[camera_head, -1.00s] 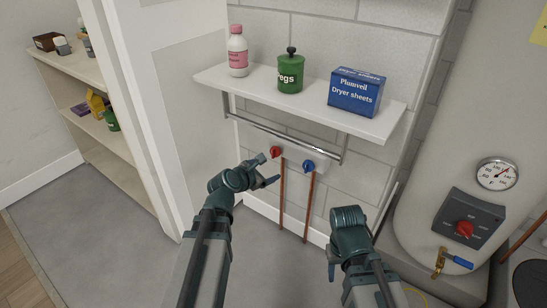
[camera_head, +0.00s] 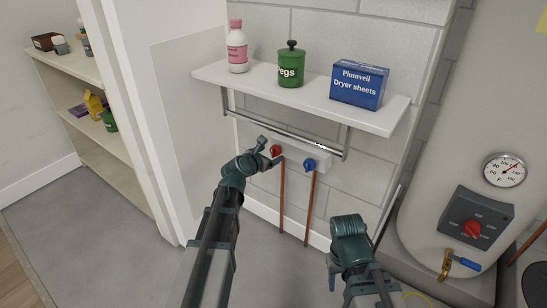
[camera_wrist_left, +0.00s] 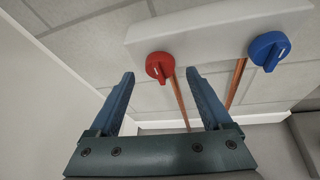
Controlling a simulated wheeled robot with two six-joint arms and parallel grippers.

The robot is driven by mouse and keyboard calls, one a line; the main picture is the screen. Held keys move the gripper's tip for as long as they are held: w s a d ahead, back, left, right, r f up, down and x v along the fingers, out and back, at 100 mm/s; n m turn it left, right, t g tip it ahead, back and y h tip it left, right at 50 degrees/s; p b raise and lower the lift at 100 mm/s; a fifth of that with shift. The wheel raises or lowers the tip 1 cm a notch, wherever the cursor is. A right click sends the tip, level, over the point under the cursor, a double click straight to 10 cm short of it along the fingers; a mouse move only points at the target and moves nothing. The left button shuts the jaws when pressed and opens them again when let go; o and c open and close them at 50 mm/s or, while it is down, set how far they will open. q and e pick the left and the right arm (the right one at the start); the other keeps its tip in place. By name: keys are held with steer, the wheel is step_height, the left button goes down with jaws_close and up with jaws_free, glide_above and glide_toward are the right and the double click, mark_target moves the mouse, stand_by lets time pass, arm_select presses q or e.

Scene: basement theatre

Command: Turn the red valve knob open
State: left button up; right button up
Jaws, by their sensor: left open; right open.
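The red valve knob (camera_head: 276,151) is on a white block on the wall under the shelf, above a copper pipe. In the left wrist view the red knob (camera_wrist_left: 159,66) lies just beyond the fingertips, between them in the picture. My left gripper (camera_head: 268,153) is open at the red knob, with one finger to its upper left and one below right. It also shows in the left wrist view (camera_wrist_left: 160,82), empty; contact with the knob cannot be seen. My right gripper is low in front of the wall; its wrist hides most of its fingers (camera_head: 333,275).
A blue knob (camera_head: 309,164) is right of the red one on the same white block (camera_wrist_left: 215,30). A metal rail (camera_head: 285,134) runs above them under the shelf (camera_head: 300,94). A tank (camera_head: 440,130) with a gauge stands at the right.

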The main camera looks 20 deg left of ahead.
mark_target(273, 152)
arm_select(q)
steer(key=shift+b+x, duration=0.4)
steer(key=shift+x, duration=1.3)
jaws_close()
